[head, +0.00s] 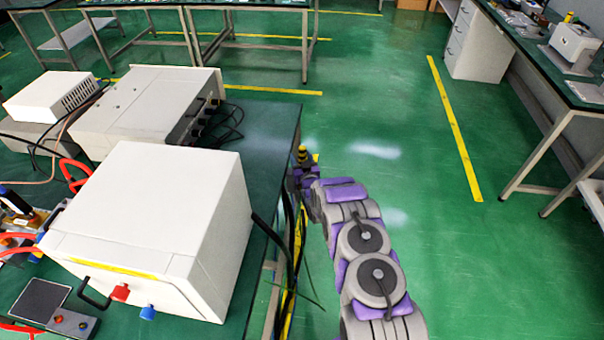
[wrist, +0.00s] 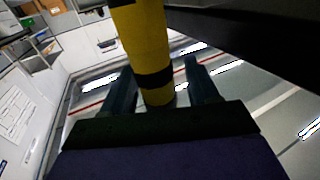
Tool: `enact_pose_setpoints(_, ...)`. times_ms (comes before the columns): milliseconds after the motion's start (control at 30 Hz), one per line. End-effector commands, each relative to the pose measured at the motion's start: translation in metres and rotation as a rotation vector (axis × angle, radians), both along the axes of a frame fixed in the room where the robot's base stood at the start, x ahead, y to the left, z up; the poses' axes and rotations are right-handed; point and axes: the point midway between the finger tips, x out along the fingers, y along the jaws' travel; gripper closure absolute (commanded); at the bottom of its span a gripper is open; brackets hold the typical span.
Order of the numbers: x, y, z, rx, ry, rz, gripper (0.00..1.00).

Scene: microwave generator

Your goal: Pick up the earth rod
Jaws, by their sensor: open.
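The earth rod is a yellow rod with black bands. In the wrist view the rod (wrist: 145,45) runs from the top edge down between the two dark fingers of my gripper (wrist: 160,68). The fingers stand apart on either side of it, with a gap visible at least on the right. In the head view the rod's yellow and black top (head: 303,152) shows just above my gripper (head: 303,176), beside the right edge of the green bench. My gripper and arm hide much of the rod below.
A large white box (head: 150,215) stands on the green-topped bench (head: 262,165), left of my arm. Black cables (head: 285,245) hang over the bench edge near my gripper. Open green floor (head: 420,220) lies to the right, with another bench (head: 560,90) beyond.

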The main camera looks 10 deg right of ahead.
Motion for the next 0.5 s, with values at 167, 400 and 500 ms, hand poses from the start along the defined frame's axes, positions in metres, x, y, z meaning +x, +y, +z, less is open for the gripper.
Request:
enact_pose_setpoints(167, -0.0002, 0.0000, 0.0001, 0.000, 0.001, 0.000, 0.47)
enact_pose_setpoints(400, -0.0003, 0.0000, 0.0000, 0.000, 0.001, 0.000, 0.70)
enact_pose_setpoints(500, -0.0003, 0.0000, 0.0000, 0.000, 0.001, 0.000, 0.80)
